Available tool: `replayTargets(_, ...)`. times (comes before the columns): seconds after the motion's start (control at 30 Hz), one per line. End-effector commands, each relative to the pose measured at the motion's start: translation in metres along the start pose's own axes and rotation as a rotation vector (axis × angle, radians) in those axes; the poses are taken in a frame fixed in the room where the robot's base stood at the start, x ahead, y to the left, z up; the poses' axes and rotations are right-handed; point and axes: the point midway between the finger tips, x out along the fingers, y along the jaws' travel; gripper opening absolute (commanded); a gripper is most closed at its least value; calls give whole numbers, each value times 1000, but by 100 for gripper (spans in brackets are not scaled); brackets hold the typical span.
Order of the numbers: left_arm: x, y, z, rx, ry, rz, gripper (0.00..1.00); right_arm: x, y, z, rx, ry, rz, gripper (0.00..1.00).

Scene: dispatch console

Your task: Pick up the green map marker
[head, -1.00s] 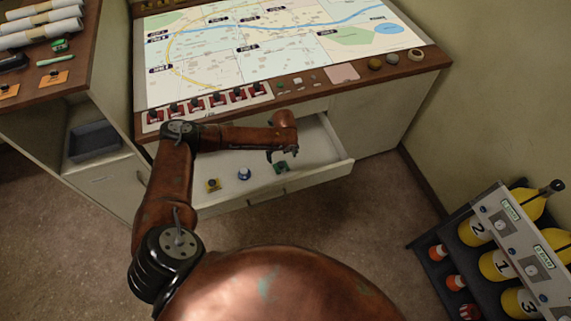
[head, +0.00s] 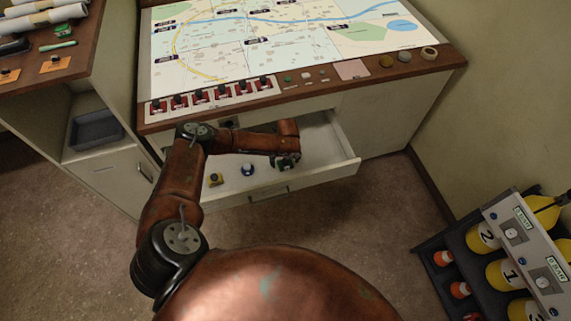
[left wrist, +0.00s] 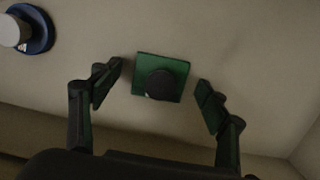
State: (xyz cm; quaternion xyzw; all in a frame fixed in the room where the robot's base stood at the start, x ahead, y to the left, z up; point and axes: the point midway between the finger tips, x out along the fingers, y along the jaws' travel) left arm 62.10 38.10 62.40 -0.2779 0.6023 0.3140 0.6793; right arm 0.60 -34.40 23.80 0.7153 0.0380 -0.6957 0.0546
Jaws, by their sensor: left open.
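The green map marker (left wrist: 143,61), a green square base with a dark round knob, lies on the drawer floor in the left wrist view. My left gripper (left wrist: 160,92) is open, with one finger on each side of the marker and a gap on both sides. In the head view my left gripper (head: 285,163) is down inside the open drawer (head: 335,165) and mostly hides the marker. A blue marker (head: 247,170) with a pale knob stands left of it; it also shows in the left wrist view (left wrist: 40,32). My right gripper is not in view.
A rack with yellow cylinders (head: 505,272) stands at the lower right. The drawer's right part is clear.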

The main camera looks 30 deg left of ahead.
Motion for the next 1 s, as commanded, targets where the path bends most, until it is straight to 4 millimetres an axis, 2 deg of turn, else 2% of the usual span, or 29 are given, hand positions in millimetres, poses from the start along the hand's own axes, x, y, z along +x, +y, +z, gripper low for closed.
replayTargets(0.07, -1, 0, 0, 0, 0, 0, 68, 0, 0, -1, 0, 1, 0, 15)
replayTargets(0.7, -1, -1, 0, 1, 0, 0, 24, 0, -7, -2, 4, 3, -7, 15)
replayTargets(1.0, -3, -1, 0, 1, 0, -1, 23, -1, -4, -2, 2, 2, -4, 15)
